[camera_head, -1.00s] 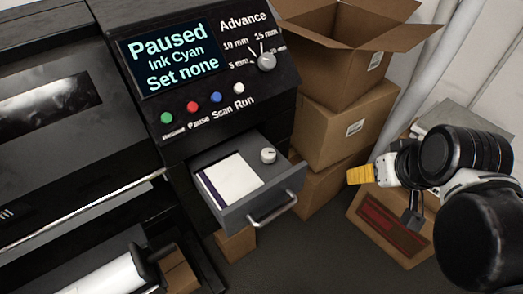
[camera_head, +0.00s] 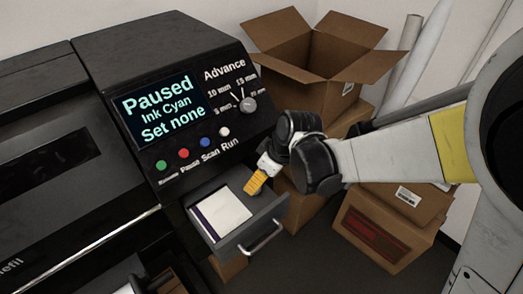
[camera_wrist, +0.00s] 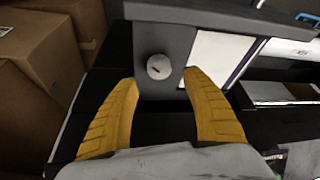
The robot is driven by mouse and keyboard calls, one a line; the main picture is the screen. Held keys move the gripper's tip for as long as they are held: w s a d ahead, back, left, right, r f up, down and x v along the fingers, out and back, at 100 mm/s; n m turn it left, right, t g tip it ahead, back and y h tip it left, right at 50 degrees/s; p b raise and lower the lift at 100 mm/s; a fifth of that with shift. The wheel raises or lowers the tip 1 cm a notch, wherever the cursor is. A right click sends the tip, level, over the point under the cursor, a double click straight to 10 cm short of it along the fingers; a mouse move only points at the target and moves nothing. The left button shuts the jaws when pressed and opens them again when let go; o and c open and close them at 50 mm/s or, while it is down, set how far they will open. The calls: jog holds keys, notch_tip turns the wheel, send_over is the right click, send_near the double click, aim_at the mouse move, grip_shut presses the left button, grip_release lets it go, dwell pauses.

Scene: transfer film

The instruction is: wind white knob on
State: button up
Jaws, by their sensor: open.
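A round white knob (camera_wrist: 159,67) with a dark mark sits in the open grey drawer, beside a white pad. In the wrist view it shows just beyond and between the tips of my yellow fingers, apart from them. My gripper (camera_head: 254,184) is open and empty above the drawer's right part and hides this knob in the head view. A light grey Advance knob (camera_head: 248,105) is on the printer's black panel, with mm marks around it. The screen (camera_head: 160,110) reads Paused, Ink Cyan, Set none.
The drawer front (camera_head: 250,230) has a metal handle (camera_head: 262,240). The white pad (camera_head: 221,213) lies in the drawer. Green, red, blue and white buttons line the panel below the screen. An open cardboard box (camera_head: 325,65) and other boxes stand close to the right.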

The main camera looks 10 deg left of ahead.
jog(key=x, duration=0.5)
jog(key=shift+f+b, duration=0.1)
jog(key=shift+b, duration=0.3)
jog(key=c, duration=1.2)
